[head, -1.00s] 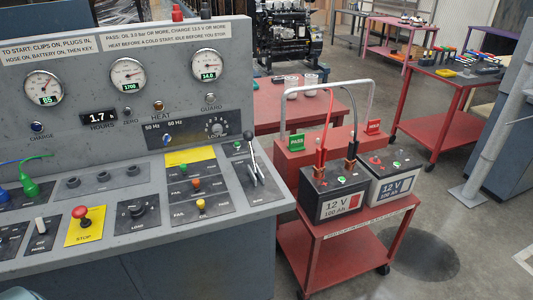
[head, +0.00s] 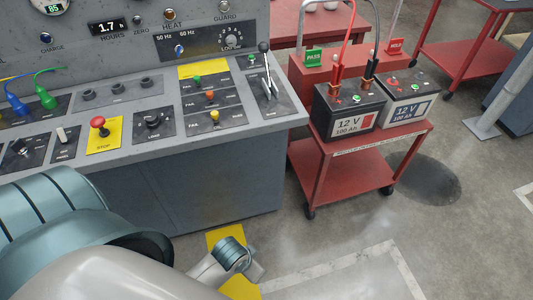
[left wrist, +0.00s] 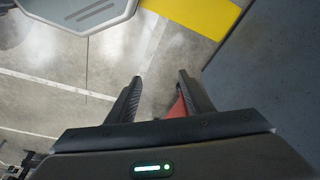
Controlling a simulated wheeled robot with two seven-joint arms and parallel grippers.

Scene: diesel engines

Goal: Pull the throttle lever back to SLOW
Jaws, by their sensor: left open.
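The throttle lever (head: 267,72) stands at the right end of the grey control console (head: 215,145). It has a thin metal stem and a dark knob, on a dark plate whose markings are too small to read. My left arm fills the lower left of the head view, low in front of the console and well away from the lever; its fingers cannot be made out there. The lever is not in that view. My right gripper is in neither view.
Red cart (head: 345,160) with two batteries (head: 348,108) stands right of the console, close to the lever's end. Red stop button (head: 98,122) and small coloured knobs sit left of the lever. Floor (head: 330,235) in front of the cart is clear. The wrist view shows yellow floor marking (left wrist: 200,15).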

